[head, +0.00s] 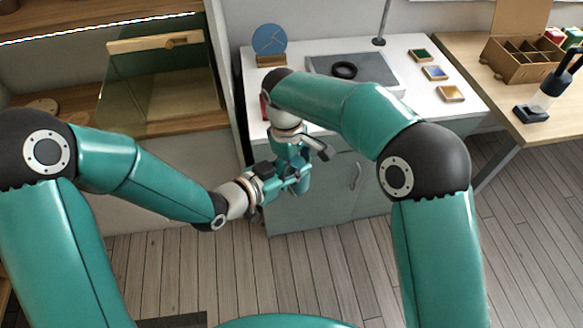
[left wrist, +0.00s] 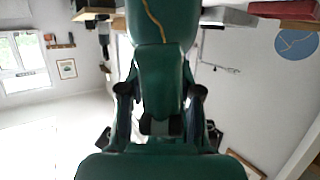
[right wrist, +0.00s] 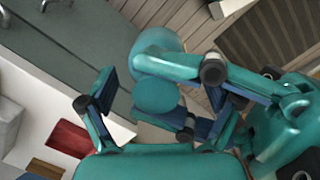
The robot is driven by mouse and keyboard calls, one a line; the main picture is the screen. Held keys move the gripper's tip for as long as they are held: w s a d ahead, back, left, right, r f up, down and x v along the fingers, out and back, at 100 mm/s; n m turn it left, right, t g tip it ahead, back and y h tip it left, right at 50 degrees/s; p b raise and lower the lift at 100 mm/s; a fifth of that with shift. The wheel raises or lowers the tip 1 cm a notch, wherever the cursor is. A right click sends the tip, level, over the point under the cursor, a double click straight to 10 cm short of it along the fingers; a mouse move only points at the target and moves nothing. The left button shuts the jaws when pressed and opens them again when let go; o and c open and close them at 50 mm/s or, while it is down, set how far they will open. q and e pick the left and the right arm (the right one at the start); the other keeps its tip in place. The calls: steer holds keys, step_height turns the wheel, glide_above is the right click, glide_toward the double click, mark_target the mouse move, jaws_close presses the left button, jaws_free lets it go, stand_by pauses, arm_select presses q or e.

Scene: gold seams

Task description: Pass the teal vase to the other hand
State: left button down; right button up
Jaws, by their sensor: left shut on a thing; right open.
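The teal vase (left wrist: 165,22) with a gold seam line shows close up in the left wrist view. My left gripper (head: 282,181) is shut on it, in front of the white cabinet in the head view. There the vase is mostly hidden by the grippers. My right gripper (head: 301,160) is open, just above and beside the left one, pointing down. In the right wrist view a rounded teal end of the vase (right wrist: 158,95) shows between the open right fingers, with my left gripper coming in from the right. I cannot tell whether the right fingers touch it.
The floor in front is clear.

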steer(key=shift+f, duration=0.1)
steer(key=c, duration=1.2)
arm_select(q)
steer(key=c, duration=1.2)
jaws_free()
arm_select(e)
steer(key=shift+c, duration=0.9)
arm_select(q)
steer(key=o, duration=0.5)
steer(key=shift+a, duration=0.1)
